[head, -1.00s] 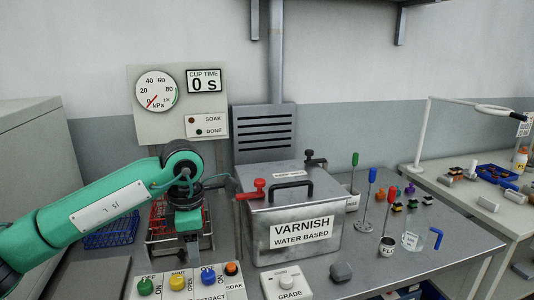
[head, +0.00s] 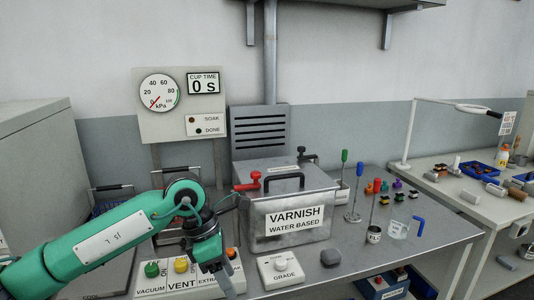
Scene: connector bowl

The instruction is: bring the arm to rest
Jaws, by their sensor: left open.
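My left arm (head: 110,243) is green and comes in from the lower left, bent at a rounded joint. My left gripper (head: 217,276) is dark and points down over the front control panel, in front of the varnish tank (head: 290,215). It is open, and I see nothing held in it. It hides part of the panel's right side. I cannot tell whether it touches the panel. My right gripper is not in view.
The panel has a green button (head: 152,269) and a yellow button (head: 181,265). A grade dial box (head: 281,272) and a grey lump (head: 330,257) lie to the right. Small coloured connectors, a beaker (head: 399,230) and tools stand farther right. A wire basket (head: 110,202) is behind my arm.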

